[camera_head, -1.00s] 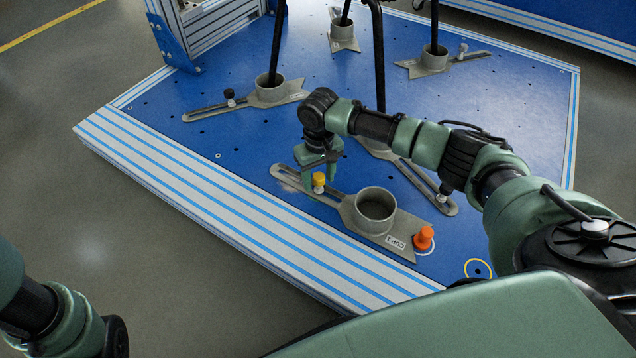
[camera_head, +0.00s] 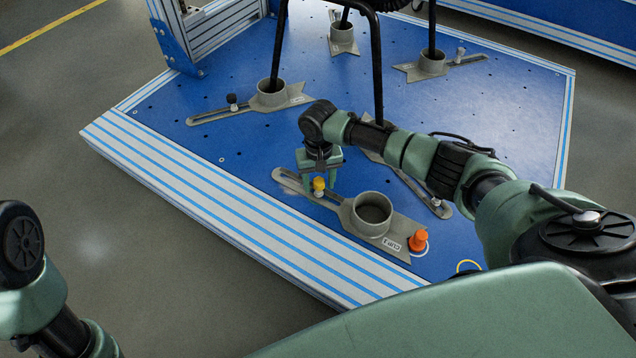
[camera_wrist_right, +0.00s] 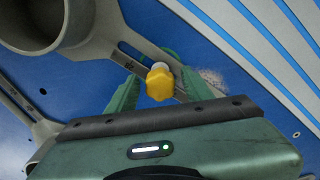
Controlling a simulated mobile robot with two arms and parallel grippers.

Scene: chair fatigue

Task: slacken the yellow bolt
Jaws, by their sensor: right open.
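The yellow bolt (camera_head: 319,186) stands upright in the slotted arm of a grey cup clamp (camera_head: 405,236) near the front edge of the blue platform. My right gripper (camera_head: 320,184) is open above the slotted arm, with its green fingers pointing down around the bolt. In the right wrist view the yellow bolt head (camera_wrist_right: 160,84) sits between the two open fingers, with visible gaps on its sides. I cannot tell from the views how far down the fingertips reach. My left arm shows at the lower left, but its gripper is out of view.
An orange knob (camera_head: 418,240) stands at the right of the clamp. Other grey clamps hold black chair legs, one at the back left (camera_head: 272,92). A black chair leg (camera_head: 378,70) rises behind my right arm. The striped platform edge (camera_head: 240,220) lies in front.

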